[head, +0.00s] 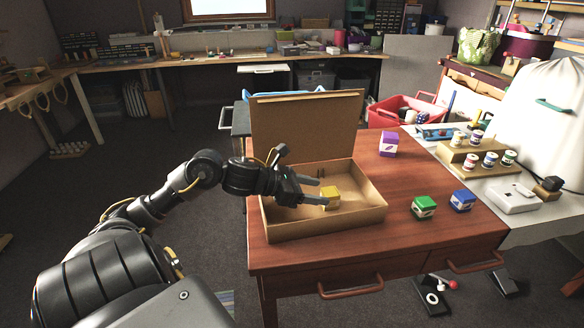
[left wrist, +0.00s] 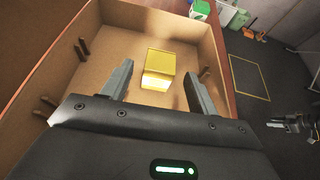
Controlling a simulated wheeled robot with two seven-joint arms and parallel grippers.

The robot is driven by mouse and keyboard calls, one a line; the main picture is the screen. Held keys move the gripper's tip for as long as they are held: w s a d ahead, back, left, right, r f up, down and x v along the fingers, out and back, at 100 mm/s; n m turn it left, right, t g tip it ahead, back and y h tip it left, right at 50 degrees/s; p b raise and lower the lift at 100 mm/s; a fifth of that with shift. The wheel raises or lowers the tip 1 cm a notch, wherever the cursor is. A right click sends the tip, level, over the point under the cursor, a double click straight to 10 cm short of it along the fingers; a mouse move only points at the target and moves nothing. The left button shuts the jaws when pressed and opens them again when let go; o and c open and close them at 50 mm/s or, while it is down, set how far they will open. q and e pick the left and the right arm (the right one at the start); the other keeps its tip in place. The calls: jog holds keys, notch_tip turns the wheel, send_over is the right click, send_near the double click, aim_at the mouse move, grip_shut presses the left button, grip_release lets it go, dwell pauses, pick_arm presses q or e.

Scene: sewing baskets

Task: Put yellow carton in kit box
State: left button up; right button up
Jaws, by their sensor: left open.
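The yellow carton (head: 330,197) is inside the open cardboard kit box (head: 330,227), whose lid stands up at the back. In the left wrist view the yellow carton (left wrist: 160,68) is upright, ahead of and between my finger tips, near the floor of the box (left wrist: 112,52). I cannot tell whether it rests on the floor. My left gripper (head: 318,190) is open inside the box; its fingers also show in the left wrist view (left wrist: 156,88), apart from the carton.
A purple carton (head: 389,144), a green carton (head: 423,207) and a blue carton (head: 462,200) stand on the wooden table (head: 400,175) right of the box. A rack of thread spools (head: 475,160) and a white device (head: 512,198) are further right. Table between the box and cartons is clear.

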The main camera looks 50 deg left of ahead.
pick_arm(q)
jog(key=v, duration=0.6)
jog(key=shift+s+a+r, duration=0.1)
jog(key=shift+s+r, duration=0.05)
jog(key=shift+s, duration=0.1)
jog(key=shift+s+a+r, duration=0.25)
jog(key=shift+s+a, duration=0.05)
jog(key=shift+s, duration=0.2)
pick_arm(e)
jog(key=shift+s+r, duration=0.2)
jog(key=shift+s, duration=0.15)
